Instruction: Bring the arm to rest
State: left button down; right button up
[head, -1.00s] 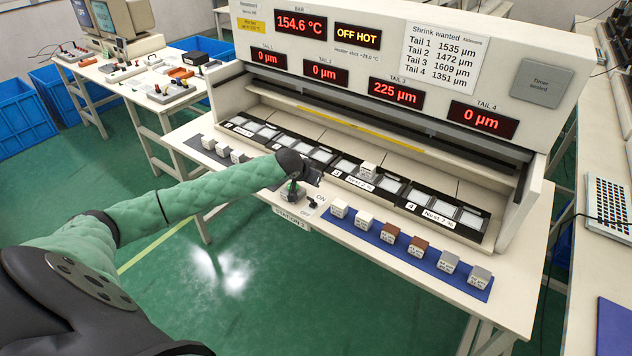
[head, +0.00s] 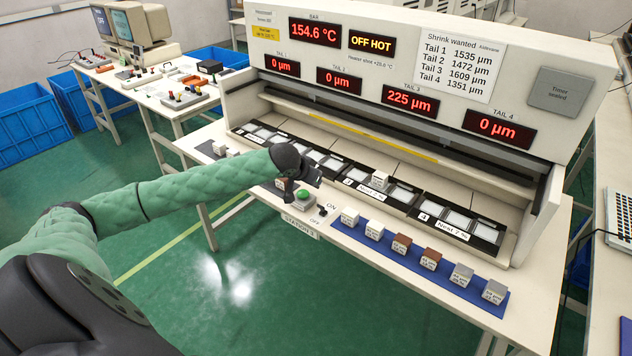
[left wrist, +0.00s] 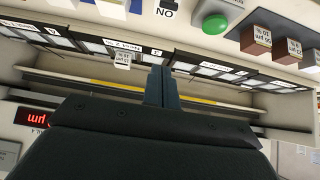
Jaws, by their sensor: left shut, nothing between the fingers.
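My left arm (head: 180,190) reaches in from the left over the bench front in the head view. My left gripper (head: 289,192) is shut and empty, just left of and above the green button (head: 305,194) on the STATION 3 box. In the left wrist view its closed fingers (left wrist: 161,88) point at the station, with the green button (left wrist: 210,24) apart from them. The bar readout (head: 315,32) shows 154.6 °C and the sign beside it (head: 372,41) reads OFF HOT. The tail 3 display (head: 410,101) reads 225 µm; the others read 0. My right gripper is out of view.
A blue mat (head: 400,270) with several small labelled blocks lies right of the button. One white block (head: 380,180) stands by the nest 3 plates. More blocks sit at the bench's left end. The floor (head: 300,310) in front of the bench is clear.

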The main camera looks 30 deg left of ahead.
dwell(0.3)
pick_arm(q)
jog(key=s+d+f+m+g+h, duration=0.1)
jog(key=s+d+f, duration=0.6)
jog(key=s+d, duration=0.25)
jog(key=s+d+f+m+g, duration=0.1)
jog(key=s+d+f, duration=0.65)
jog(key=d, duration=0.25)
jog(key=s+d+f+g+y, duration=0.1)
jog(key=s+d, duration=0.2)
jog(key=s, duration=0.8)
jog(key=s+d+f+g, duration=0.1)
jog(key=s+d+g, duration=0.1)
jog(key=s, duration=0.9)
notch_tip(320, 180, down, 36)
jog(key=d+r+g, duration=0.1)
jog(key=d, duration=0.1)
jog(key=s+f, duration=0.6)
jog(key=f, duration=0.6)
jog(key=shift+n+g, duration=0.3)
